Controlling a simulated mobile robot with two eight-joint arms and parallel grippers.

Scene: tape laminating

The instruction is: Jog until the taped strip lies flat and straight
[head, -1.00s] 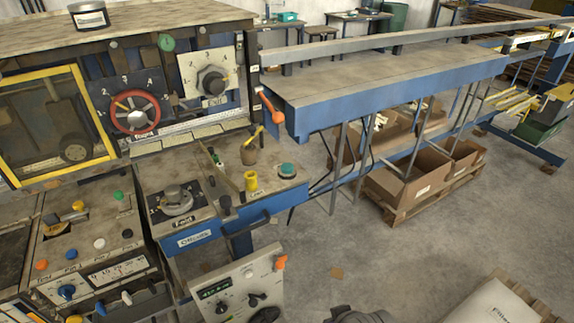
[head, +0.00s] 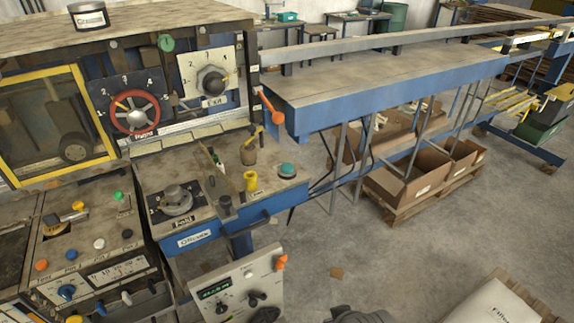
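The taped strip cannot be made out in the head view. A machine fills the left side, with a yellow-framed window (head: 45,125), a red handwheel on a numbered dial (head: 135,112) and a pale dial labelled Exit (head: 212,80). A sloped panel (head: 70,240) at the lower left carries several coloured buttons and knobs. Which control is the jog cannot be read. Neither of my grippers can be seen.
A long blue-sided table (head: 390,90) runs to the right of the machine. Cardboard boxes on a pallet (head: 408,205) stand below it. A small control box (head: 235,295) with a display stands at the bottom. A white sack (head: 495,305) lies lower right. Grey floor between is mostly clear.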

